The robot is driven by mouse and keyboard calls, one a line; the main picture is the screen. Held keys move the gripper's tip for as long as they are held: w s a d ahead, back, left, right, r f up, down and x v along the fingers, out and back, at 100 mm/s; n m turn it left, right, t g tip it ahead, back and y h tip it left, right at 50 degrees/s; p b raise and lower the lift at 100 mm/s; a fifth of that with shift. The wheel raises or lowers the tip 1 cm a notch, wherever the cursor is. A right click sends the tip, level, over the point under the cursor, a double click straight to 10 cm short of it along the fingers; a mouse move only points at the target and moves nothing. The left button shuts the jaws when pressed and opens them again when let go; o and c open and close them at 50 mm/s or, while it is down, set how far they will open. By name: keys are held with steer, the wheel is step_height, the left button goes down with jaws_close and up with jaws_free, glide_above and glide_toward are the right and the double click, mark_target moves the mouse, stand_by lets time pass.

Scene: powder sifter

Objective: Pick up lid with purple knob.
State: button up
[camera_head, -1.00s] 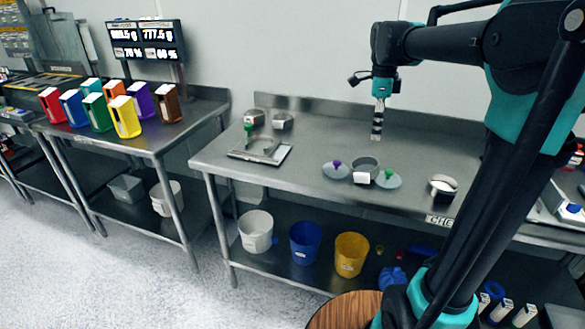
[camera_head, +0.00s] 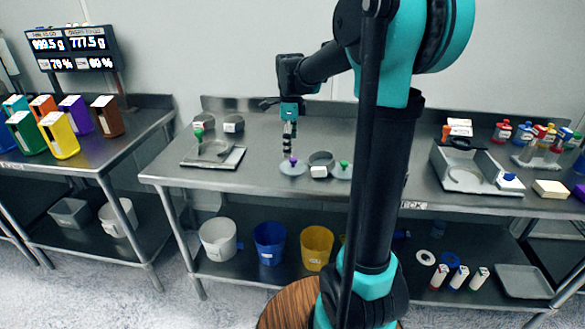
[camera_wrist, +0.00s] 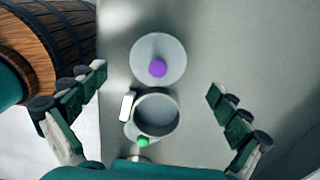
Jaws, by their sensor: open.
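The lid with the purple knob (camera_head: 292,167) is a pale grey disc lying flat on the steel table. In the wrist view the lid (camera_wrist: 158,51) lies at the upper middle, its purple knob facing me. My gripper (camera_head: 289,151) hangs just above the lid, pointing down. In the wrist view my gripper (camera_wrist: 158,92) has its fingers wide apart with nothing between them touching. The lid lies ahead of the line between the fingertips. A round metal pan (camera_wrist: 156,112) and a lid with a green knob (camera_wrist: 143,141) sit nearer.
The pan with a white label (camera_head: 320,171) and the green-knob lid (camera_head: 343,169) stand close on the right. A tray (camera_head: 213,155) lies left, with two small pans behind. A wooden barrel top (camera_head: 290,305) stands in front. The table between tray and lid is clear.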

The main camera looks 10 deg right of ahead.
mark_target(293, 159)
steer(key=shift+s+d+f, duration=0.1)
steer(key=shift+d+f, duration=0.1)
steer(key=shift+f, duration=1.35)
steer(key=shift+s+d+f, duration=0.1)
steer(key=shift+d+f, duration=0.1)
steer(key=shift+f, duration=1.3)
steer(key=shift+s, duration=0.1)
steer(key=c, duration=1.7)
